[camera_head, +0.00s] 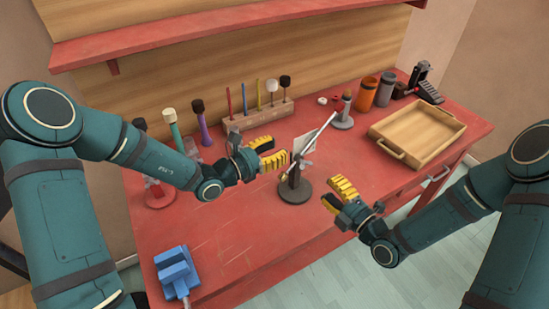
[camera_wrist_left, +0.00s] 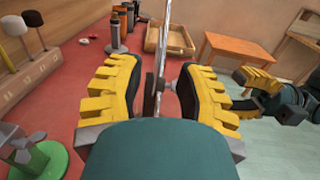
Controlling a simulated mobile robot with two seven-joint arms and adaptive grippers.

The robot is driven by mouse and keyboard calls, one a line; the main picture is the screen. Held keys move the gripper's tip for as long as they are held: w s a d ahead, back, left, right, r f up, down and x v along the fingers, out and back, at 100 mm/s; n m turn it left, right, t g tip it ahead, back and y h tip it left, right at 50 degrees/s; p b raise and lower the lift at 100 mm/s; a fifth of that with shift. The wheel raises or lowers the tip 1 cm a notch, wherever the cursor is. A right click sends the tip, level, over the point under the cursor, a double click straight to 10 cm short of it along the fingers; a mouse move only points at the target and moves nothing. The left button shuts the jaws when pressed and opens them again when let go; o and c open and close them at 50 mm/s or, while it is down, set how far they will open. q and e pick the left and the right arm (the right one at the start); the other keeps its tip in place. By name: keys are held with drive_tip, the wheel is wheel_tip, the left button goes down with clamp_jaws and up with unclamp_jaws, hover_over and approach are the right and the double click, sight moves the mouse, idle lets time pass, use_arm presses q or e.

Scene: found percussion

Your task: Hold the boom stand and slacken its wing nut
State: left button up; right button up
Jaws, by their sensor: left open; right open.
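The boom stand (camera_head: 294,190) stands upright on the red bench, on a round dark base, with a thin silver boom (camera_head: 319,132) slanting up to the right. A small grey part at its clamp (camera_head: 305,164) may be the wing nut; it is too small to be sure. My left gripper (camera_head: 271,153) is open just left of the stand's upper part. In the left wrist view, the stand's post and boom (camera_wrist_left: 159,70) show in the gap between its yellow fingers (camera_wrist_left: 156,88), apparently untouched. My right gripper (camera_head: 336,194) is open, right of the stand and apart from it.
A wooden tray (camera_head: 418,132) lies at the back right. A wooden block (camera_head: 262,113) with upright sticks and mallets stands at the back. A blue vise (camera_head: 176,272) is at the front left corner. The bench front is clear.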

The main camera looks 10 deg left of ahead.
sight(304, 136)
use_arm(q)
drive_tip(key=x, duration=0.9)
drive_tip(key=shift+w+d, duration=0.15)
drive_tip(key=shift+d, duration=0.1)
clamp_jaws()
idle(0.8)
